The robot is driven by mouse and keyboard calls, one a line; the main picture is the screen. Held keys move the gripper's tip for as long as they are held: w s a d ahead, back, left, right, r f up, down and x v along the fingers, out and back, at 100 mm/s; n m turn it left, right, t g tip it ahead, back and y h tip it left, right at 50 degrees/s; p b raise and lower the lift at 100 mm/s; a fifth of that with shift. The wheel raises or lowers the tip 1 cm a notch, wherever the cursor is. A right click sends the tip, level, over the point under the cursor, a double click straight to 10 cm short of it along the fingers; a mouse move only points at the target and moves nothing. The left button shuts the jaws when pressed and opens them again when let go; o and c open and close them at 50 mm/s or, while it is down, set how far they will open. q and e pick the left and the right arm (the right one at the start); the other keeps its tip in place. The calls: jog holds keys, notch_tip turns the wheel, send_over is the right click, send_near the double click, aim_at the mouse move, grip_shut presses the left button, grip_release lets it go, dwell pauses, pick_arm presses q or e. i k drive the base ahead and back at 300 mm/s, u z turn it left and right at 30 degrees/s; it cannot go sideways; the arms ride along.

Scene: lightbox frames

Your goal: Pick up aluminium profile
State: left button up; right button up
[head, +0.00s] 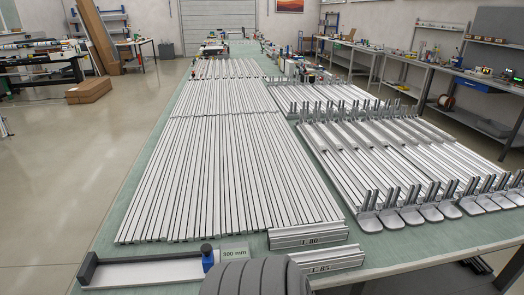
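Many long silver aluminium profiles (215,180) lie side by side on a long green table (112,232), running away from me in rows. Two short profile blocks lie at the near end, one marked "L 86" (308,236) and one marked like "L 85" (328,260). Neither of my grippers shows in the head view. A dark grey ribbed, rounded form at the bottom middle covers part of the near table edge; I cannot tell what it is.
A white tray-like fixture (150,270) with a black end, a blue block (208,258) and a "300 mm" label lies at the near left. Frames with upright brackets and flat feet (410,215) fill the table's right side. Workbenches (440,75) line the right wall. The floor at left is open.

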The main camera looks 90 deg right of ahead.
aim_at(344, 257)
jog(key=k, duration=1.35)
jog(key=z, duration=0.05)
